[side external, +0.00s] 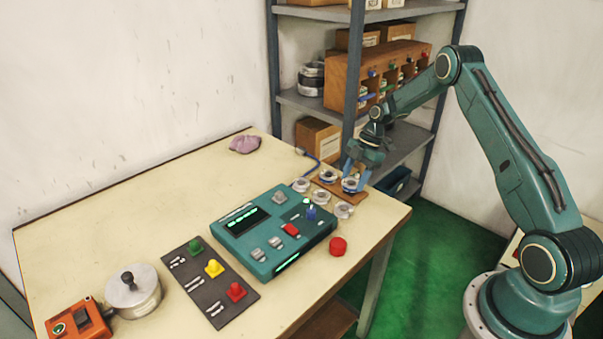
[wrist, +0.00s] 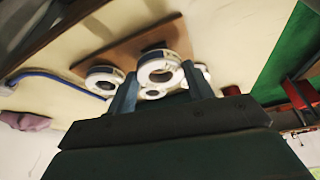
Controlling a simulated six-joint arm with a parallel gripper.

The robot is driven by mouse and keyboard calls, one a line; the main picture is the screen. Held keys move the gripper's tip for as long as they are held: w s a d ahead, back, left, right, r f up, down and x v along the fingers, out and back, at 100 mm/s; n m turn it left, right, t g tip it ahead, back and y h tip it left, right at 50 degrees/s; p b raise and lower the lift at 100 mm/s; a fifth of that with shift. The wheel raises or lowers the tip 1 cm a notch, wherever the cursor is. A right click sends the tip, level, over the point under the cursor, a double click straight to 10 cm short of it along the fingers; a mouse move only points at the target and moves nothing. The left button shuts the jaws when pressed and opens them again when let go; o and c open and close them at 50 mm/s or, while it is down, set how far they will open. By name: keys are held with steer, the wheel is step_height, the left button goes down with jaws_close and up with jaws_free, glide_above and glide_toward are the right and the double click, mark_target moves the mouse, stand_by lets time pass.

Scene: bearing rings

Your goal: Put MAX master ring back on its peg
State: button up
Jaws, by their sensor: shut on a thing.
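My gripper (side external: 357,172) is at the right end of the table, low over the brown wooden board (side external: 355,195). Its jaws are shut on a light metal ring with a dark blue band (side external: 350,185). In the wrist view this ring (wrist: 160,68) sits between the two blue-grey fingers (wrist: 160,90). I cannot read a MAX label on it. A similar banded ring (side external: 328,176) is on the board to its left; it also shows in the wrist view (wrist: 104,78). Pegs are hidden, and whether the held ring touches the board is unclear.
Pale rings lie left of the board (side external: 301,185) and in front of it (side external: 343,210). A teal gauge unit (side external: 265,240) stands close by, with a red cap (side external: 338,246) beside it. A blue hose (side external: 309,155) lies behind. A shelf rack (side external: 357,100) rises behind the table.

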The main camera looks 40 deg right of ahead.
steer(key=shift+f, duration=0.7)
stand_by(1.2)
steer(key=o, duration=1.3)
steer(key=shift+o, duration=0.2)
steer(key=shift+r, duration=3.7)
